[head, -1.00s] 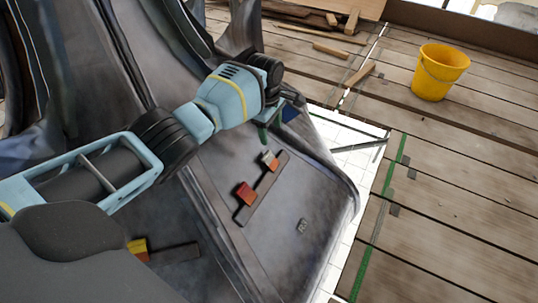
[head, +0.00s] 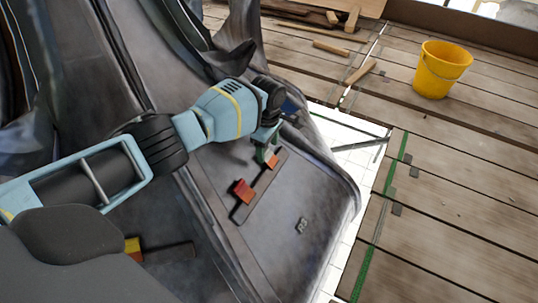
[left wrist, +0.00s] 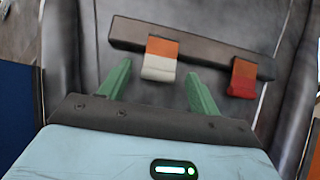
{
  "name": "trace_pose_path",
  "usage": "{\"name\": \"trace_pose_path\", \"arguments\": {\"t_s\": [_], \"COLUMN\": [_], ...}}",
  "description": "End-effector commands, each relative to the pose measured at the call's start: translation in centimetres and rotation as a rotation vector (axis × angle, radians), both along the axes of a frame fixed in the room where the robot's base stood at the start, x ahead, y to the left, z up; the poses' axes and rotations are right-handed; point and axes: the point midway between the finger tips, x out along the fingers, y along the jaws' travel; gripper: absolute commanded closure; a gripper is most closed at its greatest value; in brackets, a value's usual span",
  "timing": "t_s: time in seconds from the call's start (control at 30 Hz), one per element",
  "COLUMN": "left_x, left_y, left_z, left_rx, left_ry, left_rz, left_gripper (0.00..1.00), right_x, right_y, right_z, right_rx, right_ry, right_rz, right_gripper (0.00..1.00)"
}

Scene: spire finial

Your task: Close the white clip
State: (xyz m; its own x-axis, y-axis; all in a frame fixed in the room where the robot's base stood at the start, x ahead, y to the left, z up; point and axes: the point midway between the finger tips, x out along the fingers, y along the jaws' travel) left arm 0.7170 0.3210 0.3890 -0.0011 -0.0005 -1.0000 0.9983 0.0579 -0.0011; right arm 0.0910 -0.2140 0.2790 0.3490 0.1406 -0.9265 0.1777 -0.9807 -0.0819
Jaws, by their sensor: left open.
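The white clip (left wrist: 158,68) shows in the left wrist view, with an orange upper part and a white lower flap, on a dark bar (left wrist: 215,60). In the head view its orange part (head: 273,162) shows beside my fingers, which hide the rest. My left gripper (left wrist: 158,72) is open, its green fingers on either side of the white flap. I cannot tell whether they touch it. In the head view my left gripper (head: 263,155) is at the upper end of the bar. My right gripper is not in view.
A red clip (head: 243,191) sits on the same bar, right of my fingers in the left wrist view (left wrist: 242,80). Another clip with yellow and red (head: 134,248) is at lower left. A small grey piece (head: 302,226) lies on the dark metal surface. A yellow bucket (head: 440,70) stands on planks.

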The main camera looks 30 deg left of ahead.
Motion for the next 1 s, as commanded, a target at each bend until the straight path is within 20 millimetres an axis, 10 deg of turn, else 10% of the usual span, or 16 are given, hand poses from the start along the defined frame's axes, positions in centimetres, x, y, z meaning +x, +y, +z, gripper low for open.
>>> {"name": "trace_pose_path", "arguments": {"t_s": [0.57, 1.0], "left_x": [0.0, 0.0], "left_y": [0.1, 0.1], "left_z": [-2.9, -2.9], "left_rx": [0.001, 0.000], "left_ry": [-0.001, -0.001], "left_rz": [0.001, 0.001], "left_gripper": [0.37, 0.82], "right_x": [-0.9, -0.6], "right_y": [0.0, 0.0], "right_z": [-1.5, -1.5], "right_rx": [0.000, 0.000], "right_ry": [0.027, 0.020], "right_rz": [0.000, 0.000], "right_gripper": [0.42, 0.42]}}
